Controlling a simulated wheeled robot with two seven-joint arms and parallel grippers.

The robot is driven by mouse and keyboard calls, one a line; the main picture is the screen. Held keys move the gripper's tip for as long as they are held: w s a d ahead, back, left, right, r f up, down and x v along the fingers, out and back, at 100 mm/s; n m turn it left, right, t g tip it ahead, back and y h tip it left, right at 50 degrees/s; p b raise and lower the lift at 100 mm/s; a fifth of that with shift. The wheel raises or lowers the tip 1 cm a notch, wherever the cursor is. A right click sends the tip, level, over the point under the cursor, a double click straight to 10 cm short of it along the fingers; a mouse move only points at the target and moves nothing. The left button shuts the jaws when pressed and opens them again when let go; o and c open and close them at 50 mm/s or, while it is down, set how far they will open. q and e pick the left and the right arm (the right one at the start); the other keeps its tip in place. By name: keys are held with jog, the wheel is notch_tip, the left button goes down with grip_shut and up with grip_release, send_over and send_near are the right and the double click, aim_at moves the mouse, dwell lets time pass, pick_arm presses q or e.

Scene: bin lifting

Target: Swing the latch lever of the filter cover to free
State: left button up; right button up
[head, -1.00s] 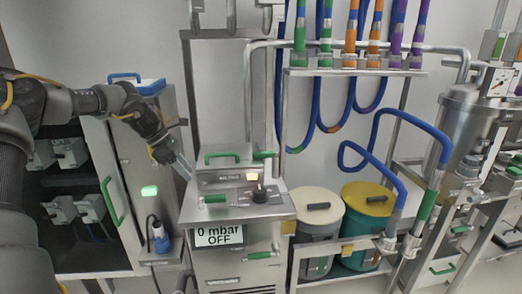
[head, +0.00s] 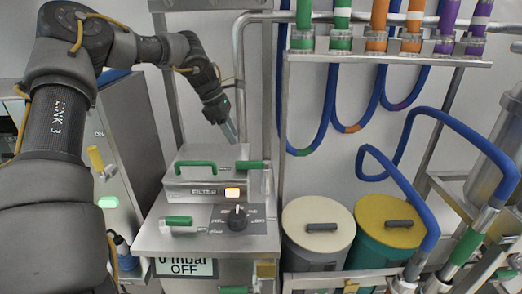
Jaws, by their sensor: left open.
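The filter cover (head: 177,190) is a grey metal box with a partly legible filter label and a lit pale-orange indicator, on top of the steel cabinet. A green bar handle (head: 195,165) stands on its top. A green-gripped lever (head: 250,165) lies roughly level at the cover's upper right corner and looks like the latch lever. My left gripper (head: 231,133) is open and empty, pointing down above and behind the cover, a little left of that lever and apart from it. My right gripper is not in view.
Below the cover are another green-gripped lever (head: 178,221), a black knob (head: 238,216) and a display (head: 186,268) reading OFF. A steel pipe (head: 239,90) rises behind the lever. Two lidded drums (head: 318,222) and blue hoses (head: 445,118) stand to the right.

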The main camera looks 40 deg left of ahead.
aim_at(246, 161)
pick_arm(q)
jog(key=p+x, duration=0.1)
jog(key=x, duration=0.8)
jog(key=shift+s, duration=0.2)
jog(key=shift+w+d+f, duration=0.2)
jog(key=shift+w+f, duration=0.05)
jog(key=shift+f, duration=0.35)
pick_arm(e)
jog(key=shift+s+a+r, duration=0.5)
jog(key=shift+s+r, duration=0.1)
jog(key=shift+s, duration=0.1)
pick_arm(q)
jog(key=shift+c, duration=0.5)
grip_shut()
